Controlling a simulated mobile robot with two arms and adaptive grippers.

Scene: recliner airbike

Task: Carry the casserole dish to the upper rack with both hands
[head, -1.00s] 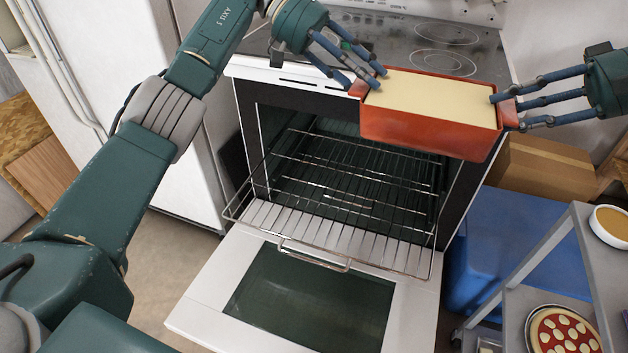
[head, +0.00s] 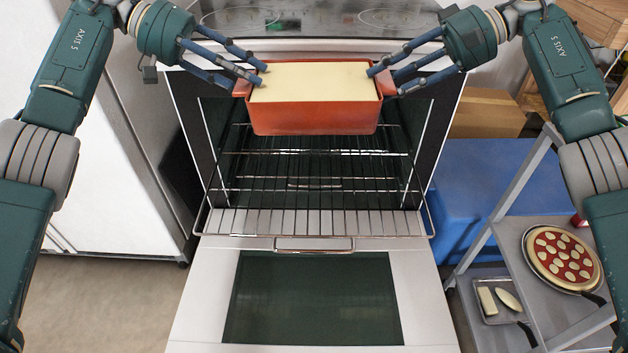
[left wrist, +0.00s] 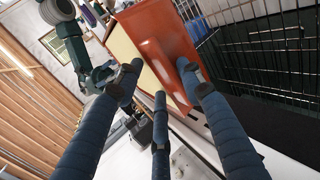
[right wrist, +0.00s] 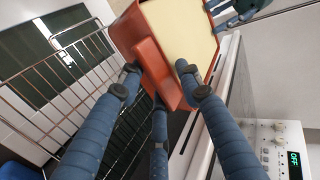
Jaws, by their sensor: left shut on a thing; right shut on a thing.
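The casserole dish (head: 314,118) is a red-orange rectangular dish with a pale yellow filling level with its rim. It hangs level in front of the oven opening, near its top. My left gripper (head: 258,77) is shut on the dish's left handle, and my right gripper (head: 378,80) on its right handle. The dish also shows in the left wrist view (left wrist: 165,45) and the right wrist view (right wrist: 130,30).
The oven door (head: 190,310) is folded down in front. The cooktop (head: 320,18) lies behind the dish. At right stand a blue box (head: 480,180), a cardboard box (head: 487,113) and a grey cart (head: 520,300) with a pizza (head: 562,257).

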